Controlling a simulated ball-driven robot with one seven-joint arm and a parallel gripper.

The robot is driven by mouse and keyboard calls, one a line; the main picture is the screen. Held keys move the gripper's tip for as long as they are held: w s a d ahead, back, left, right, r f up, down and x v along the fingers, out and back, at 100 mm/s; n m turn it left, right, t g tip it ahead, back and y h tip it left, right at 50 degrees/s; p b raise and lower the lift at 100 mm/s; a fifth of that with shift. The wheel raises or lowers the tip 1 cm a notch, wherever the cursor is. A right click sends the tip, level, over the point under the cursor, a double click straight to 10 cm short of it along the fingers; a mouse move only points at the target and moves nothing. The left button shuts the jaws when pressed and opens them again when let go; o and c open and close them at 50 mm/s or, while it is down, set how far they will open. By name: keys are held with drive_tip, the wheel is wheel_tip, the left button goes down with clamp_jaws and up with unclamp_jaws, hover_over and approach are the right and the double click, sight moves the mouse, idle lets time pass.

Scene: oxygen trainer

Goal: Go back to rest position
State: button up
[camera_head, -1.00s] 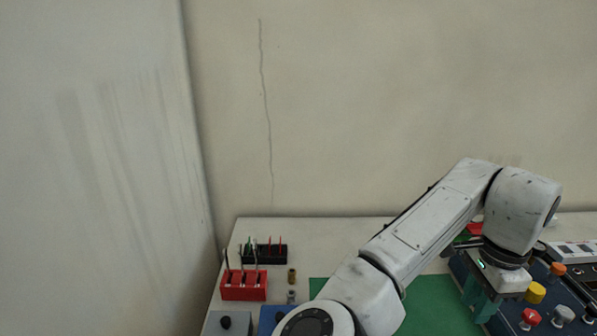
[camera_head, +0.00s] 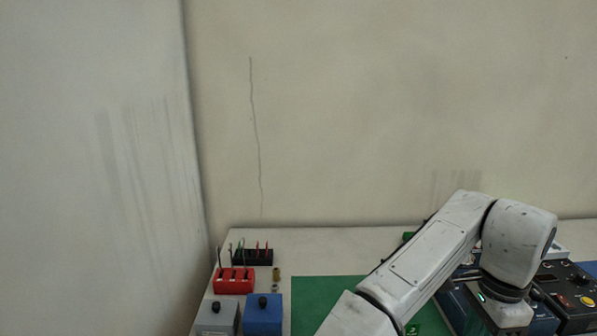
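My white arm reaches in from the bottom and bends down at the right.
A black panel (camera_head: 555,280) with knobs stands at the far right. A green mat (camera_head: 325,295) covers the table's middle. At the left are a red rack (camera_head: 234,281), a black rack (camera_head: 252,257), a grey box (camera_head: 218,316) and a blue box (camera_head: 263,314).

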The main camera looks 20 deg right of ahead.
drive_tip(key=s+d+f+n+t+h, duration=0.1)
drive_tip(key=s+d+f+n+h, duration=0.25)
drive_tip(key=d+n+h, duration=0.4)
drive_tip(key=s+a+f+n+y, duration=0.7)
drive_tip(key=s+a+f+n, duration=0.6)
drive_tip(key=s+a+f, duration=0.3)
drive_tip(key=a+f, duration=0.3)
drive_tip(key=f, duration=0.1)
drive_tip(key=shift+a+f, duration=0.2)
drive_tip(key=shift+f, duration=0.15)
